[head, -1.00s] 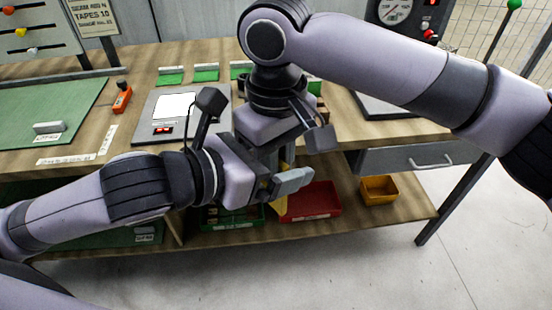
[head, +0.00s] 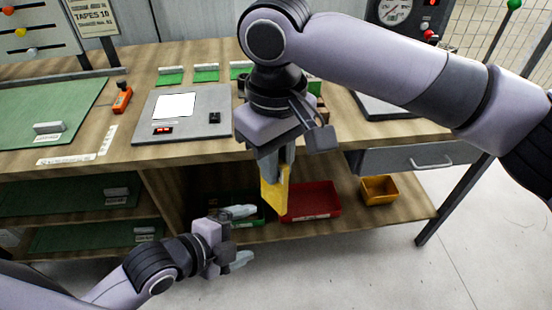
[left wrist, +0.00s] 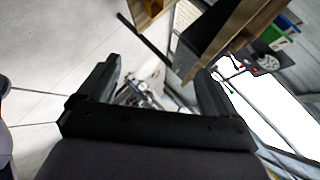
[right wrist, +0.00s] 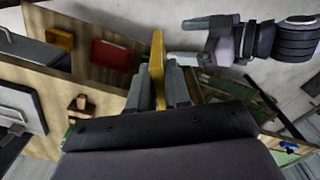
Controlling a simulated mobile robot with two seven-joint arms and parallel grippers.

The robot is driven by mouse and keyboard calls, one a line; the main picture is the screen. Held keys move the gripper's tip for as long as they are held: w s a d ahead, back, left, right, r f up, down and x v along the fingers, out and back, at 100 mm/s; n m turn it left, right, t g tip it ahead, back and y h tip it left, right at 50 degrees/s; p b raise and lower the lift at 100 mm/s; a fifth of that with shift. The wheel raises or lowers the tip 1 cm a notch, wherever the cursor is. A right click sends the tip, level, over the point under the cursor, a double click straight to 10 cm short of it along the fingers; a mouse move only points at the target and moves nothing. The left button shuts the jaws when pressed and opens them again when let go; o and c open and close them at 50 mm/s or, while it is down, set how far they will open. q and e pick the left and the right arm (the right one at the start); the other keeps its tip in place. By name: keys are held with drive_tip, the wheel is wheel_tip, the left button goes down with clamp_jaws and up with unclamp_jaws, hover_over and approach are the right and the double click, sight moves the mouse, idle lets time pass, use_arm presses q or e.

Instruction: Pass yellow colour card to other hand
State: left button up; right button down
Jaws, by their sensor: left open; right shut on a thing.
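The yellow colour card (head: 274,188) hangs below my right gripper (head: 276,160) in the head view, in front of the bench's lower shelf. My right gripper is shut on its upper part. In the right wrist view the card (right wrist: 157,68) stands edge-on between the fingers (right wrist: 158,92). My left gripper (head: 243,236) is open and empty, below and left of the card, apart from it. In the left wrist view its two fingers (left wrist: 153,85) are spread with nothing between them. The left gripper also shows in the right wrist view (right wrist: 188,40).
The bench top (head: 60,160) holds a grey scale (head: 185,125), an orange device (head: 122,100) and a green mat (head: 45,118). On the lower shelf are a red tray (head: 312,200), a green tray (head: 250,217) and a yellow bin (head: 380,190). Floor in front is clear.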

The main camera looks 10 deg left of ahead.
use_arm(q)
drive_tip(key=s+a+f+n+y, duration=0.1)
drive_tip(key=s+a+f+n, duration=0.1)
drive_tip(key=f+n, duration=0.2)
drive_tip(key=s+a+f+n+y, duration=0.2)
drive_tip(key=s+a+f+n, duration=0.1)
drive_tip(key=n, duration=0.5)
drive_tip(key=s+a+f+n+t+y, duration=0.1)
drive_tip(key=s+a+f+n, duration=0.1)
drive_tip(key=f+n, duration=0.3)
drive_tip(key=shift+s+a+n, duration=0.25)
drive_tip(key=shift+a+n, duration=0.05)
drive_tip(key=shift+n, duration=0.1)
